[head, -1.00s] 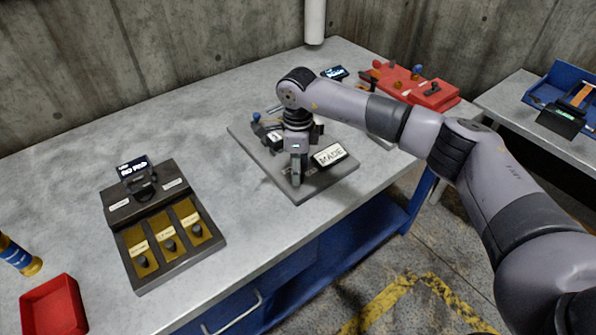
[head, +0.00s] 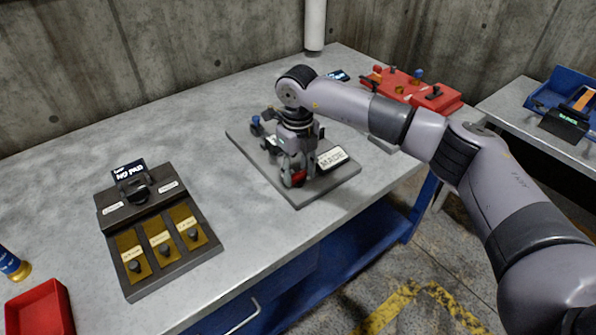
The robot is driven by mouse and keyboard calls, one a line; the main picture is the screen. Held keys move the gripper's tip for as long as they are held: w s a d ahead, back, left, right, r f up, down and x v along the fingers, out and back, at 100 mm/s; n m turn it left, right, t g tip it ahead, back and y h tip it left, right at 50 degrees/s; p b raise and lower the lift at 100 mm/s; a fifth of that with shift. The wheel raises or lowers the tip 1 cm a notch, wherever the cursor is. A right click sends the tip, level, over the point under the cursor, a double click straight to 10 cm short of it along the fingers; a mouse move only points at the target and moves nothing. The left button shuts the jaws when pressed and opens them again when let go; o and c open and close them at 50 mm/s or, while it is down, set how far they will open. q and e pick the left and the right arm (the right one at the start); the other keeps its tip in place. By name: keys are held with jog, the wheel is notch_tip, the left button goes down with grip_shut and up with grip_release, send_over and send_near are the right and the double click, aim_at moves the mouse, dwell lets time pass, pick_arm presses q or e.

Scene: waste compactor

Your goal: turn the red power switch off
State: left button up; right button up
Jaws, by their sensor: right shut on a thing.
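The red power switch (head: 299,179) shows as a small red piece at the front part of a grey panel (head: 264,164) on the table. My right gripper (head: 295,177) points down over the panel and is shut on the red piece. The fingers and wrist hide much of the switch, so I cannot tell which position it is in. A white label reading "MADE" (head: 332,158) stands just right of the gripper. My left gripper is not in view.
A dark box with yellow slots (head: 112,216) stands on the left of the table. A red tray (head: 36,310) and a blue cylinder (head: 12,264) lie at the front left. A red fixture (head: 440,99) is at the back right.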

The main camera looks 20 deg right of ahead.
aim_at(298, 174)
jog(key=shift+r+m, duration=0.1)
jog(key=shift+m, duration=0.2)
jog(key=o, duration=1.1)
jog(key=shift+o, duration=0.2)
notch_tip(298, 174, up, 12)
dwell(0.5)
